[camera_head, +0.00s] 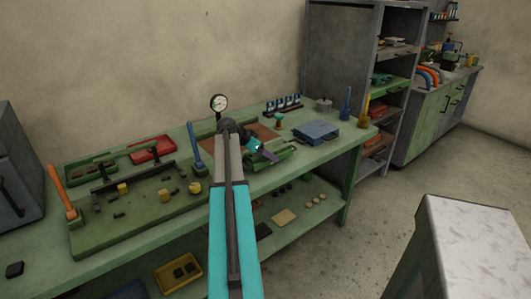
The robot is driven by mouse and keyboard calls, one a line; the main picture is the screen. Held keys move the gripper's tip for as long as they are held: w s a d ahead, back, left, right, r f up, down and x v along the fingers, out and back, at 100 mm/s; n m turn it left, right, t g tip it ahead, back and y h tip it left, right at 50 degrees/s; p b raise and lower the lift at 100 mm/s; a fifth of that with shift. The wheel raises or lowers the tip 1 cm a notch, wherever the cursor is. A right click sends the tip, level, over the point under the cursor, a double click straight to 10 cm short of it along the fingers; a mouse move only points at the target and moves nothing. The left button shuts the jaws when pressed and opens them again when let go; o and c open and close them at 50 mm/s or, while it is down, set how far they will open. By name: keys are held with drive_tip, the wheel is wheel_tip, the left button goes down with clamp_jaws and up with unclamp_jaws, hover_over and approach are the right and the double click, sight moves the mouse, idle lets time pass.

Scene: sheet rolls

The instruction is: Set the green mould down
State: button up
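My gripper (268,154) is at the end of my teal and grey arm, low over the middle of the green workbench (330,150). It is small here, and I cannot tell whether its fingers are open or shut. A green block-like piece (284,155), which may be the green mould, is right beside and partly behind the fingertips. I cannot tell whether it touches them, or whether it rests on the bench. A smaller green piece (279,118) stands farther back on the bench.
A blue box (316,131) lies right of the gripper. A dial gauge (219,103) stands behind my arm. A green board with small parts (140,222) fills the bench's left side. Blue and yellow upright pieces (363,109) stand near the right end. A white-topped block (475,240) is front right.

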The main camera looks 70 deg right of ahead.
drive_tip(key=shift+d+f+p, duration=0.1)
drive_tip(key=shift+f+p, duration=0.2)
drive_tip(key=shift+f, duration=1)
drive_tip(key=o, duration=1.6)
drive_tip(key=shift+f, duration=0.3)
drive_tip(key=o, duration=0.5)
drive_tip(key=shift+r, duration=0.1)
drive_tip(key=shift+c, duration=0.2)
drive_tip(key=shift+a+r, duration=0.1)
drive_tip(key=shift+a, duration=0.1)
drive_tip(key=b+v, duration=0.1)
drive_tip(key=v, duration=1.1)
drive_tip(key=shift+s, duration=0.15)
